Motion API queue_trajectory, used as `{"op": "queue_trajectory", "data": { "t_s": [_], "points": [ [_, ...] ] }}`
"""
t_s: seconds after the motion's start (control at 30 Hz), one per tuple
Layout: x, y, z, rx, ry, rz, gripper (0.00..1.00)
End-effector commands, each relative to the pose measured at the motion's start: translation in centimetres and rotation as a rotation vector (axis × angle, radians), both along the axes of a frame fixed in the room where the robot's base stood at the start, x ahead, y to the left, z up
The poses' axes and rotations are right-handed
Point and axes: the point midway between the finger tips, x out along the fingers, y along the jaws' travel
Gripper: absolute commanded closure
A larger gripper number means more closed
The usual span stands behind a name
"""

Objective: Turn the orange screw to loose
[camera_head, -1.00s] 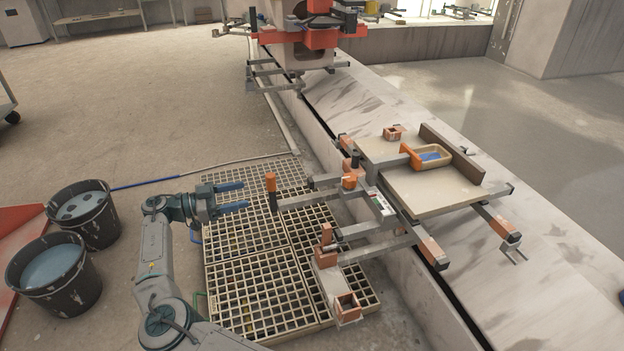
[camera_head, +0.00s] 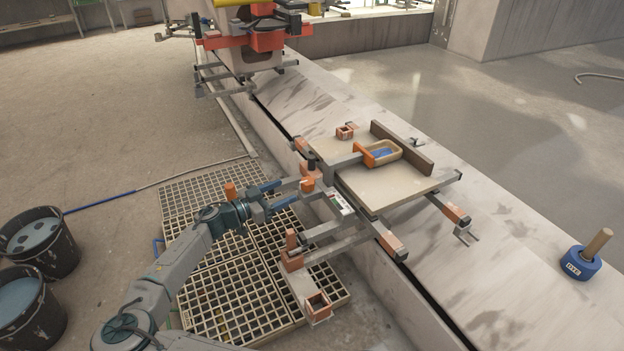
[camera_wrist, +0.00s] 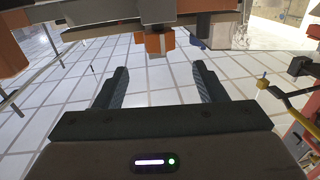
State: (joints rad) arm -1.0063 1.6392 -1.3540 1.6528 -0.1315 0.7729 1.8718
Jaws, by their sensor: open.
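An orange knob-like piece (camera_head: 307,185), which looks like the orange screw, sits at the near left corner of the metal frame beside the board. My gripper (camera_head: 287,194) is open and empty, its fingers reaching toward that piece from the left. In the wrist view, an orange and grey block (camera_wrist: 155,43) stands beyond the open fingertips (camera_wrist: 158,68), slightly left of centre, with a gap between. Several orange parts look alike, so I cannot tell for certain which is the screw. Its turn position is not readable.
A pale board (camera_head: 385,190) holds a tray with blue content (camera_head: 382,152). A floor grate (camera_head: 220,290) lies below. Buckets (camera_head: 40,240) stand left.

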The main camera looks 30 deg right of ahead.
Motion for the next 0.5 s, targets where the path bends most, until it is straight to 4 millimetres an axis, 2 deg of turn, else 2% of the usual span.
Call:
{"op": "queue_trajectory", "data": {
  "t_s": [0.1, 0.3, 0.5],
  "points": [
    [0.3, -2.8, -0.2, 0.0, -0.001, -0.007, 0.35],
    [1.0, -6.9, -0.2, 0.0, -0.002, -0.005, 0.35],
    [1.5, -9.8, -0.1, -0.001, -0.002, -0.003, 0.35]
  ]
}}
